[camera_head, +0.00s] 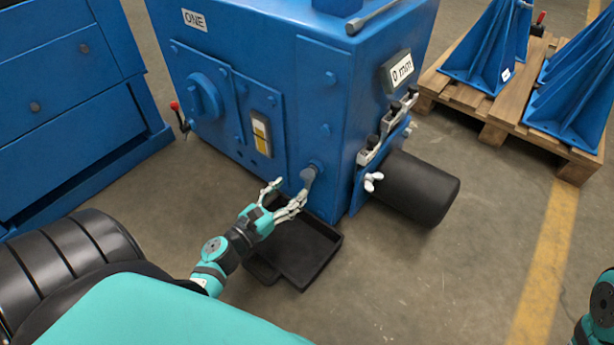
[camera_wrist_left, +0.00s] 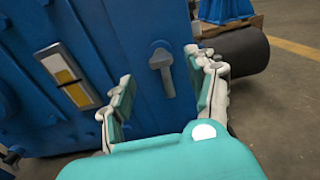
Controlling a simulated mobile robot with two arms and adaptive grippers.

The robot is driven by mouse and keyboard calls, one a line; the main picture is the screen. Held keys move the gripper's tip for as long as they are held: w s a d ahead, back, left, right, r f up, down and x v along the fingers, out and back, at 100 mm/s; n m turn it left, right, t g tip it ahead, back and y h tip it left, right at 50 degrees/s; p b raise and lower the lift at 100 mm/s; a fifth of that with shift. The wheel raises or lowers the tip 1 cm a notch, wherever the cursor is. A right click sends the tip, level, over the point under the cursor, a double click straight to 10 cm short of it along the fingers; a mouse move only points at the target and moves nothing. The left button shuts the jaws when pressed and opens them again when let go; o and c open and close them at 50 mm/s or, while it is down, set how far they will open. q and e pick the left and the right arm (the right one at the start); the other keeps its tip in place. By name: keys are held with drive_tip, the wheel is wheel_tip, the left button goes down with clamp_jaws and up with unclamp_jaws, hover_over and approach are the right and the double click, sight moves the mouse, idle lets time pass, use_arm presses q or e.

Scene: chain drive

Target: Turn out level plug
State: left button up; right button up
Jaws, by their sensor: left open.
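The level plug (camera_head: 309,174) is a grey T-shaped plug low on the front face of the blue gearbox housing (camera_head: 270,50), near its right corner. In the left wrist view the plug (camera_wrist_left: 163,68) shows between and beyond my fingers, its handle hanging down. My left gripper (camera_head: 287,193) is open, with its fingers pointing at the housing just left of and below the plug in the head view. My right gripper is out of view.
A black drip tray (camera_head: 327,250) lies on the floor under the plug. A sight glass (camera_head: 261,134) is left of the plug. A black cylinder (camera_head: 417,187) juts from the housing's right side. A pallet (camera_head: 496,133) with blue brackets stands at the right.

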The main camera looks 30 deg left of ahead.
sight(303, 178)
use_arm(q)
drive_tip(key=w, duration=0.5)
drive_tip(key=w+b, duration=0.1)
drive_tip(key=w, duration=0.1)
drive_tip(key=shift+w+d, duration=0.3)
drive_tip(key=shift+w, duration=0.05)
drive_tip(key=shift+c, duration=0.4)
clamp_jaws()
